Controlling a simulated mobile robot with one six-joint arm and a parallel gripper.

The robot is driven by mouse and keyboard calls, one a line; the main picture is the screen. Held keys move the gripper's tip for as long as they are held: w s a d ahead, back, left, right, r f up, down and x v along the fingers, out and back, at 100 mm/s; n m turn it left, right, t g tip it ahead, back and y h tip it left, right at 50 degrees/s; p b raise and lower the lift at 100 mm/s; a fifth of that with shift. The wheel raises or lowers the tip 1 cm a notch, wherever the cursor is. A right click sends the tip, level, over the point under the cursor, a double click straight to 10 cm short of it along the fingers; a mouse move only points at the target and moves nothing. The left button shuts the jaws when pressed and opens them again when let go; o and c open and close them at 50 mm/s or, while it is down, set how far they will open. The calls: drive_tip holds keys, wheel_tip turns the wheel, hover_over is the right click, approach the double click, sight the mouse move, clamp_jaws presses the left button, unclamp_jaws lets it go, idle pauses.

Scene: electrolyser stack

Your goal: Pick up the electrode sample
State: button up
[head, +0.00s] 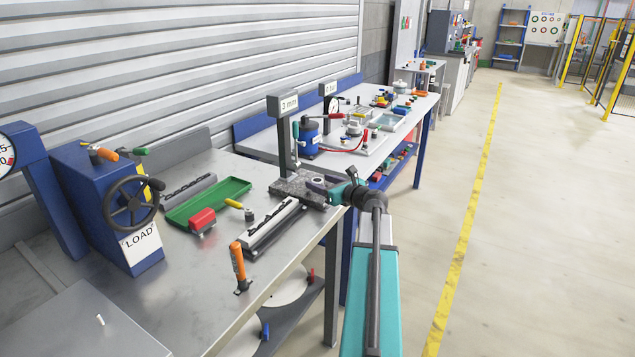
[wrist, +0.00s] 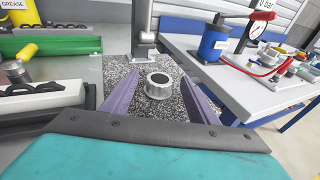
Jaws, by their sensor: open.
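A short round metal piece with a dark ring and pale top (wrist: 158,85), seemingly the electrode sample, sits upright on a speckled granite plate (wrist: 117,70). In the head view the plate (head: 289,187) lies at the bench's right edge, under the "3 mm" post. My gripper (wrist: 156,76) is open, its two purple fingers low over the plate, one on each side of the piece. Gaps show between the fingers and the piece. In the head view my gripper (head: 327,190) reaches over the plate from the right; the piece is hard to make out there.
The "3 mm" post (head: 284,140) stands just behind the plate. A slotted metal bar (head: 270,228), a green tray (head: 210,203) and a red block (head: 202,220) lie to the left. A second bench (head: 385,140) with a blue canister (wrist: 215,40) stands beyond.

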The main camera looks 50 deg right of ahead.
sight(317, 180)
drive_tip(key=shift+x, duration=1.35)
drive_tip(key=shift+r, duration=0.1)
drive_tip(key=c, duration=1.3)
drive_tip(key=shift+o, duration=0.2)
drive_tip(key=shift+s+a+r, duration=0.1)
drive_tip(key=shift+s+r, duration=0.05)
drive_tip(key=shift+r, duration=1.65)
drive_tip(key=s+a, duration=0.2)
drive_tip(key=s, duration=0.2)
drive_tip(key=s+a+b, duration=0.1)
drive_tip(key=s+a, duration=0.1)
drive_tip(key=s, duration=0.1)
drive_tip(key=s+a+r+b, duration=0.1)
drive_tip(key=s+a, duration=0.1)
drive_tip(key=s, duration=0.2)
drive_tip(key=shift+s+a, duration=0.35)
drive_tip(key=shift+d+f+b, duration=0.1)
drive_tip(key=shift+b, duration=0.85)
drive_tip(key=shift+b, duration=0.35)
drive_tip(key=b, duration=0.3)
drive_tip(key=shift+s, duration=0.25)
